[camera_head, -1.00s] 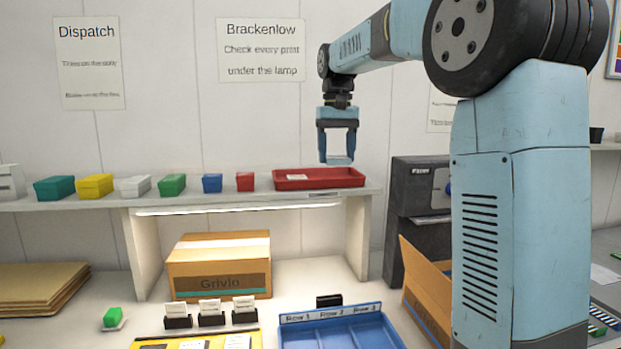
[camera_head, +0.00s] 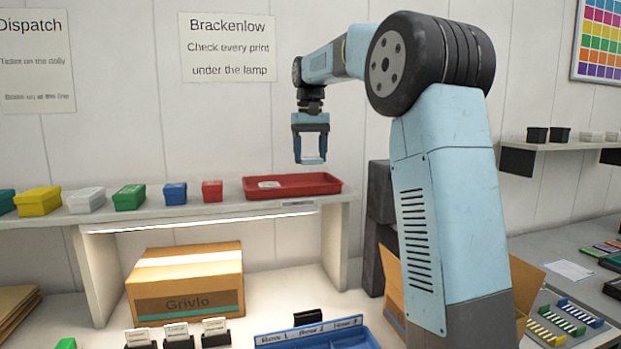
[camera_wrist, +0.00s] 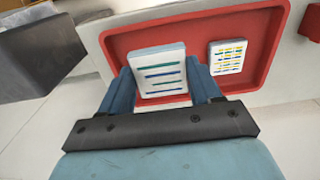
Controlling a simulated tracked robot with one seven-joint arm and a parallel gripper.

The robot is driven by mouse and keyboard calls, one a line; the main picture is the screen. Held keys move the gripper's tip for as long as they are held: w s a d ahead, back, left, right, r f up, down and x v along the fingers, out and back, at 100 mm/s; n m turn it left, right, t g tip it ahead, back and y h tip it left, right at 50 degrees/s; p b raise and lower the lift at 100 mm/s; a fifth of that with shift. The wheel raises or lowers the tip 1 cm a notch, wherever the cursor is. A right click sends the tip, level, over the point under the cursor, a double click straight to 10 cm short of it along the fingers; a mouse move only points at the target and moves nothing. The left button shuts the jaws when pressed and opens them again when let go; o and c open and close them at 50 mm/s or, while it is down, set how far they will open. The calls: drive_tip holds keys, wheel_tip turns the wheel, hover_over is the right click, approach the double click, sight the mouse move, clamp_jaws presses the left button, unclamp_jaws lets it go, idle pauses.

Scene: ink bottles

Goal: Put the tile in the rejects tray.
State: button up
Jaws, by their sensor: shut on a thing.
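My gripper (camera_head: 311,155) hangs above the raised shelf and is shut on a pale tile (camera_head: 314,162). In the wrist view the held tile (camera_wrist: 160,72) shows a white face with blue and green lines, between my two fingers. The red tray (camera_head: 318,185) sits on the shelf below the gripper. It also fills the background of the wrist view (camera_wrist: 200,32), behind the held tile. Another white tile (camera_head: 269,184) lies in the tray, with yellow and blue marks in the wrist view (camera_wrist: 228,56). The held tile appears apart from the tray floor.
A red box (camera_head: 212,191) and a blue box (camera_head: 175,194) stand left of the tray on the shelf (camera_head: 240,212). A Grivlo carton (camera_head: 187,290) and a blue row tray (camera_head: 345,340) are below. A dark machine (camera_head: 380,200) stands to the right.

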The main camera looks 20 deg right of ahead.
drive_tip(key=w+f, duration=0.1)
drive_tip(key=f, duration=0.1)
drive_tip(key=w+d+f, duration=0.1)
drive_tip(key=w+f, duration=0.1)
drive_tip(key=shift+w+d+f, duration=0.1)
drive_tip(key=shift+w+f, duration=0.15)
drive_tip(key=shift+f, duration=1.5)
drive_tip(key=o, duration=1.1)
drive_tip(key=shift+f, duration=0.1)
